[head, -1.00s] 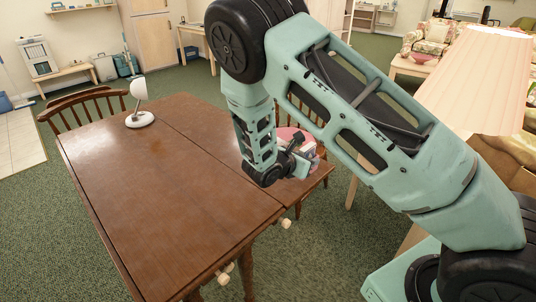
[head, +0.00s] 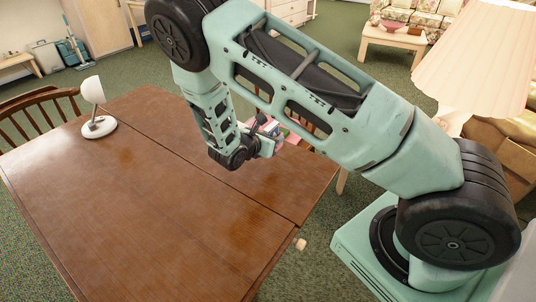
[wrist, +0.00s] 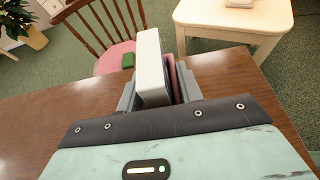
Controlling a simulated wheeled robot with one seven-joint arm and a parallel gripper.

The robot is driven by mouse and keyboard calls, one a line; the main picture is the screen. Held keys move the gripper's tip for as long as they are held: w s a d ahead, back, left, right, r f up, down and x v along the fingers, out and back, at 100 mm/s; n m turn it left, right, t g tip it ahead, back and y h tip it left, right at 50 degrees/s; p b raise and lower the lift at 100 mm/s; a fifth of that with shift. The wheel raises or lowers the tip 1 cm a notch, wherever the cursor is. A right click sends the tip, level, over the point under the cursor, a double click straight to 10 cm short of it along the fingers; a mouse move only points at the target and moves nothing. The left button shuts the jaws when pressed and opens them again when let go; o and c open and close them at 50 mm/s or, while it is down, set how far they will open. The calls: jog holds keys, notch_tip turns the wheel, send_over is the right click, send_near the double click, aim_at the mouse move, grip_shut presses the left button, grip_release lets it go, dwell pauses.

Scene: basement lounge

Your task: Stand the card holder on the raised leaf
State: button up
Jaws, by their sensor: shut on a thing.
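The card holder (wrist: 151,68) shows in the wrist view as an upright white slab with pink and dark layers at its right. My gripper (wrist: 158,96) is shut on it, with grey fingers on both sides. In the head view my gripper (head: 266,146) is over the far right part of the table, and the holder is small and partly hidden by the hand. The raised leaf (head: 272,188) is the brown strip right of the long seam, level with the main tabletop (head: 130,190). I cannot tell whether the holder touches the leaf.
A white lamp (head: 98,108) stands on the table's far left. A wooden chair (head: 40,112) is at the left, and a pink-seated chair (wrist: 112,60) is beyond the leaf. A small green block (wrist: 127,61) shows near it. The leaf's near part is bare.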

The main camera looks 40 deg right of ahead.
jog(key=shift+f+p, duration=0.3)
jog(key=shift+f, duration=3)
jog(key=shift+f, duration=0.2)
jog(key=o, duration=1)
jog(key=shift+r, duration=0.15)
